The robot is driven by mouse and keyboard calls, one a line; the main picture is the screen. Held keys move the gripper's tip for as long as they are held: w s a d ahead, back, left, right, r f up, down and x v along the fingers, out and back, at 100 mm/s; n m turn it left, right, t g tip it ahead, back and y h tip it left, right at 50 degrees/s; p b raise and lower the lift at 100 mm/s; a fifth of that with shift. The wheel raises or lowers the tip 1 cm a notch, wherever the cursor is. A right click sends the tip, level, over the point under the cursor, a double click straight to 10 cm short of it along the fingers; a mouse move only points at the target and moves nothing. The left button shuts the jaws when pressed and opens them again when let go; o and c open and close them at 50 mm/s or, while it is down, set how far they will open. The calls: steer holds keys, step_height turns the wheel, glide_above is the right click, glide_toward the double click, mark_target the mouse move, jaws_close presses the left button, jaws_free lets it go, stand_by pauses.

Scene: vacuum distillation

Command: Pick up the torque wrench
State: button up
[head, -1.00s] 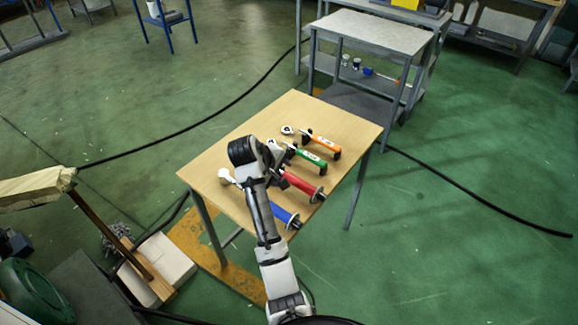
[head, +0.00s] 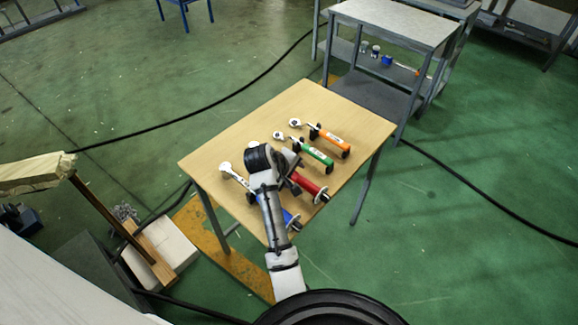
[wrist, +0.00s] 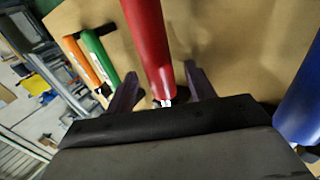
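Several torque wrenches with coloured handles lie side by side on the wooden table: orange (head: 333,143), green (head: 316,156), red (head: 309,184) and blue (head: 288,217). The red handle also shows in the wrist view (wrist: 148,45), and the blue one is at its right edge (wrist: 302,105). My gripper (wrist: 161,80) is open, with one finger on each side of the red handle's end; I cannot tell whether they touch it. In the head view my wrist hides the red wrench's head and part of the blue wrench.
The wooden table (head: 240,128) has bare room at its far left. A grey metal shelf table (head: 395,22) stands behind it, with small items on its lower shelf. A black cable (head: 215,108) runs across the green floor.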

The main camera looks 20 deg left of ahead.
steer(key=shift+d+f, duration=0.25)
steer(key=shift+f, duration=0.25)
steer(key=shift+c, duration=1.6)
steer(key=shift+w+f, duration=0.2)
steer(key=c, duration=0.5)
jaws_close()
steer(key=shift+r, duration=0.15)
steer(key=shift+r, duration=0.15)
